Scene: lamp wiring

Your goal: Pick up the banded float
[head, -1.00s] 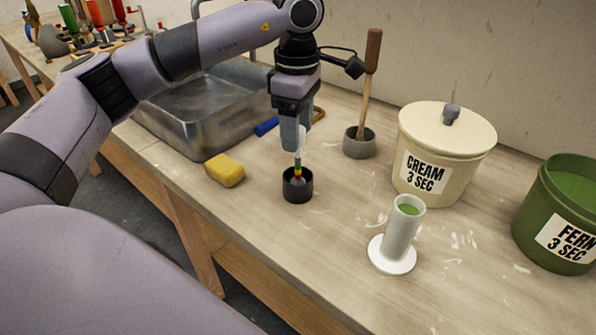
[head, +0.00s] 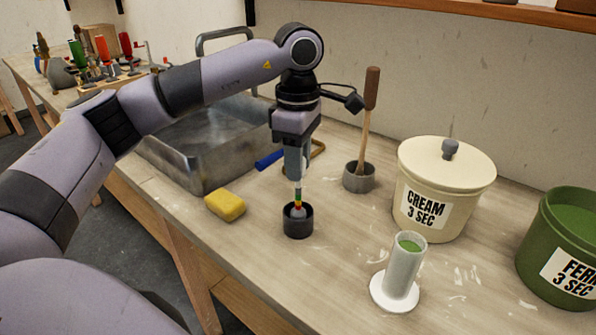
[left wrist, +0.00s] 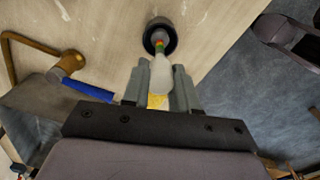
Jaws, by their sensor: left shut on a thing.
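The banded float (head: 298,198) stands upright, with red, yellow and green bands on its stem and a grey lower bulb in the mouth of a small dark cup (head: 299,226). My left gripper (head: 297,178) points straight down above the cup and is shut on the float's pale upper part. In the left wrist view, the fingers (left wrist: 160,82) flank the white top of the float (left wrist: 160,72), with the bands and the dark cup (left wrist: 170,36) beyond. The float's lowest end is hidden inside the cup. My right gripper is not in view.
A yellow sponge (head: 226,205) lies left of the cup. A white cylinder on a round foot (head: 402,275) stands to the right. Behind are a grey pot with a wooden-handled tool (head: 359,178), a cream crock (head: 440,190), a green tub (head: 560,250) and a metal sink (head: 200,150).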

